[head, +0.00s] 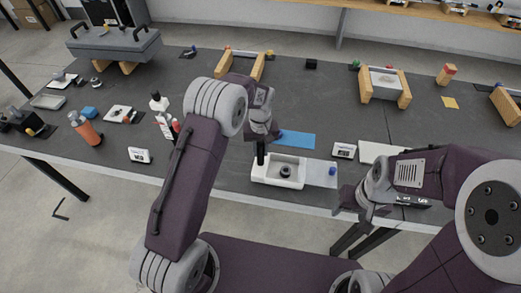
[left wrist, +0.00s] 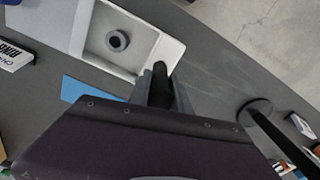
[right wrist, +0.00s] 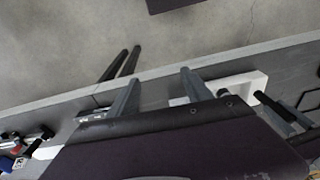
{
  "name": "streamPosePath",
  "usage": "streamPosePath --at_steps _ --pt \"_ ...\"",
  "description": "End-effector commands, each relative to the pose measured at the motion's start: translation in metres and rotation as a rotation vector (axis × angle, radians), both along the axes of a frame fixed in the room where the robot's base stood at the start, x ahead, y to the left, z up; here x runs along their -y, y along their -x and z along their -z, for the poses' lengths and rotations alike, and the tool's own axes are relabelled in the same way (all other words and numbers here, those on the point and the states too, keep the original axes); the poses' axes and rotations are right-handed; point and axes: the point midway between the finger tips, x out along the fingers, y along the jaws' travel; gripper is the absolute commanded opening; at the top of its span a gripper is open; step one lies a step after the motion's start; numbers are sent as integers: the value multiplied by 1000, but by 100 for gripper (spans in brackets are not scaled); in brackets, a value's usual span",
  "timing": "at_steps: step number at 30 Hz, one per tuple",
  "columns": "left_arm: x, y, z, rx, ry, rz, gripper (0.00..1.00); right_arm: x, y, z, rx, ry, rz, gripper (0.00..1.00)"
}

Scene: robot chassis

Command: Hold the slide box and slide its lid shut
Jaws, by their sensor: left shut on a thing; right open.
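The white slide box (head: 262,178) stands near the table's front edge, open on top, with a small dark round piece (head: 285,171) inside. My left gripper (head: 261,148) is shut on a black upright post at the box's left end; the box (left wrist: 170,50) and gripper (left wrist: 160,82) also show in the left wrist view. My right gripper (head: 347,205) is open and empty, in front and right of the lid. In the right wrist view, its fingers (right wrist: 158,85) partly hide box and lid.
A blue mat (head: 297,139) lies behind the box. A small labelled block (head: 344,150) and a white plate (head: 378,152) lie behind and right of the lid. An orange bottle (head: 85,129) and several small objects are further left.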

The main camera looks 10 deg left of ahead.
Motion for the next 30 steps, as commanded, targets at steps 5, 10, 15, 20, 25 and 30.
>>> streamPosePath --at_steps 5,10,15,20,25,30 --pt "0 4 5 -14 -1 0 0 0 0 1 0 0 0 58" --pt "0 5 5 -16 -1 0 0 0 0 1 0 0 0 55" --pt "0 5 6 -17 -2 0 0 0 0 1 0 0 0 44" --pt "0 5 6 -18 -1 0 0 0 8 0 -45 -5 61 44" --pt "0 5 6 -18 -1 0 0 -2 -60 -38 -25 -17 189 44" --pt "0 5 6 -17 -2 0 0 -7 -139 -55 -39 -18 280 44"
